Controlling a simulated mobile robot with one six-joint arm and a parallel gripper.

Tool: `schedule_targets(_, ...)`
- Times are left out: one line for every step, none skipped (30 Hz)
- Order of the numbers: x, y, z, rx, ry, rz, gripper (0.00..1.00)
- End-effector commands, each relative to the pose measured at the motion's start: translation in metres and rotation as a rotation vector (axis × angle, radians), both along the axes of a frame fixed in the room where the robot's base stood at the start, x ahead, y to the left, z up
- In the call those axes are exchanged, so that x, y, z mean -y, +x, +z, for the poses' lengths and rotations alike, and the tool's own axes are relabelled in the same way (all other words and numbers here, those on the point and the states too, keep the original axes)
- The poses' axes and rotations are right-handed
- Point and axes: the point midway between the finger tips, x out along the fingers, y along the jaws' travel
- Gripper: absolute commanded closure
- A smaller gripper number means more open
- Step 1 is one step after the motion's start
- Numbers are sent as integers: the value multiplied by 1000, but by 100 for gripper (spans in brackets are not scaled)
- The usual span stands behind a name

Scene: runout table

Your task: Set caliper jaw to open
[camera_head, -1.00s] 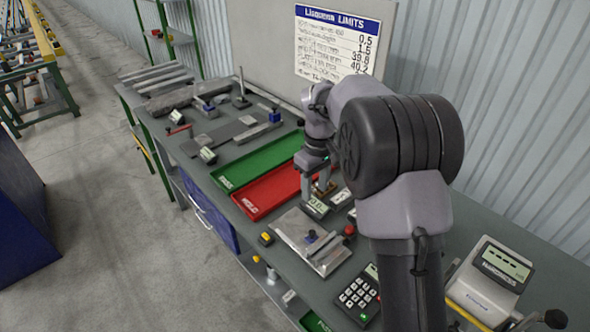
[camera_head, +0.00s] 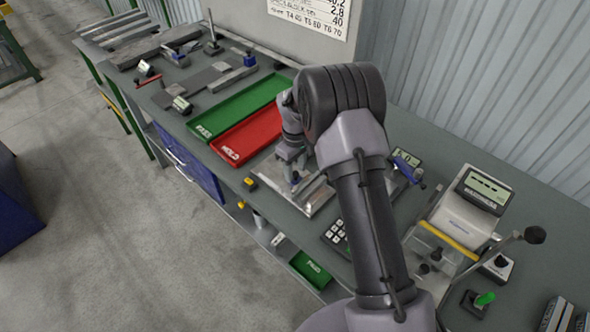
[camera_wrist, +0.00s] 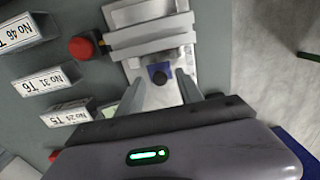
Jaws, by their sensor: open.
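My gripper (camera_head: 291,166) hangs over a metal plate (camera_head: 316,203) on the bench. In the wrist view my gripper (camera_wrist: 159,82) has its two fingers apart, with a small blue knob (camera_wrist: 158,74) between their tips; I cannot tell whether they touch it. The knob also shows in the head view (camera_head: 295,178). Next to it in the wrist view is a stepped metal fixture (camera_wrist: 150,38). No caliper jaw can be made out clearly. A blue device with a digital display (camera_head: 407,157) lies right of my arm. My arm hides part of the bench.
A red tray (camera_head: 232,152) and a green tray (camera_head: 208,130) lie to the left. A keypad (camera_head: 336,232) and a white display unit (camera_head: 462,215) stand nearer. The wrist view shows a red button (camera_wrist: 82,47) and labelled blocks (camera_wrist: 48,78) beside the plate.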

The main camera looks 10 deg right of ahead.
Motion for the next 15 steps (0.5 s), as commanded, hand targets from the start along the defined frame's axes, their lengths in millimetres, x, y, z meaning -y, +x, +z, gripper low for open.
schedule_targets(0, 0, 0, 0, 0, 0, 57)
schedule_targets(0, 0, 0, 0, 0, 0, 57)
schedule_targets(0, 0, 1, 0, 0, 0, 57)
schedule_targets(0, 0, 1, 0, 0, 0, 57)
schedule_targets(0, 0, 1, 0, 0, 0, 59)
schedule_targets(0, 0, 1, 0, 0, 0, 67)
schedule_targets(0, 0, 1, 0, 0, 0, 73)
schedule_targets(0, 0, 1, 0, 0, 0, 78)
schedule_targets(0, 0, 1, 0, 0, 0, 86)
schedule_targets(0, 0, 1, 0, 0, 0, 92)
schedule_targets(0, 0, 1, 0, 0, 0, 98)
schedule_targets(0, 0, 1, 0, 0, 0, 100)
schedule_targets(0, 0, 1, 0, 0, 0, 100)
schedule_targets(0, 0, 1, 0, 0, 0, 100)
schedule_targets(0, 0, 1, 0, 0, 0, 100)
